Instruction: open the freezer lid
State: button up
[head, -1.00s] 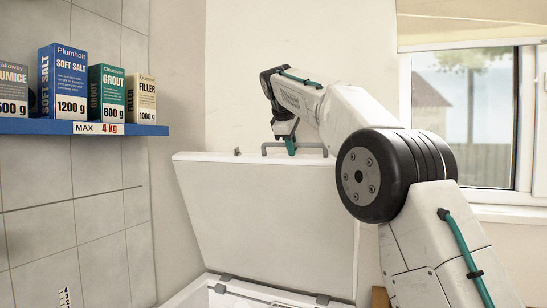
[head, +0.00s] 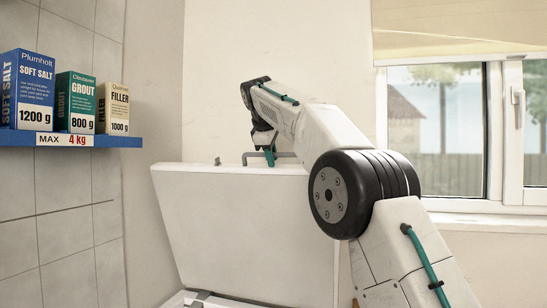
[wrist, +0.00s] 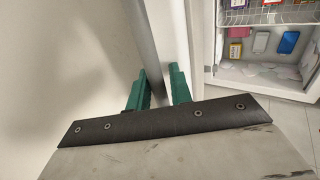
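The white freezer lid (head: 245,230) stands raised and steep in the head view, hinged at its lower edge above the freezer body (head: 180,301). A grey bar handle (head: 287,154) is on the lid's top edge. My gripper (head: 269,158) reaches down to this handle. The exact finger contact is partly hidden by the gripper's dark front plate. The open freezer's inside (wrist: 265,45) shows at the right of the wrist view.
A blue shelf (head: 115,142) with several boxes, one the Grout box (head: 76,102), is on the tiled wall at left. A window (head: 435,130) is at right. A wire basket (wrist: 265,18) and packets are in the freezer. Pale floor shows beside it.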

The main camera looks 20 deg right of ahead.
jog(key=v, duration=0.7)
jog(key=shift+s+r, duration=0.25)
jog(key=shift+r, duration=0.05)
jog(key=s+d+f+m+g+y, duration=0.15)
jog(key=s+f, duration=0.35)
jog(key=s, duration=0.6)
jog(key=s+d+f+m+g+y, duration=0.1)
jog(key=s+f+m, duration=0.25)
jog(key=s, duration=0.75)
jog(key=s+f+m+g+y, duration=0.1)
jog(key=s+f+m, duration=0.4)
jog(key=s+f, duration=2.3)
jog(key=shift+a+f+m+g+y, duration=0.2)
jog(key=shift+f+m+g+y, duration=0.15)
jog(key=shift+f+m, duration=0.1)
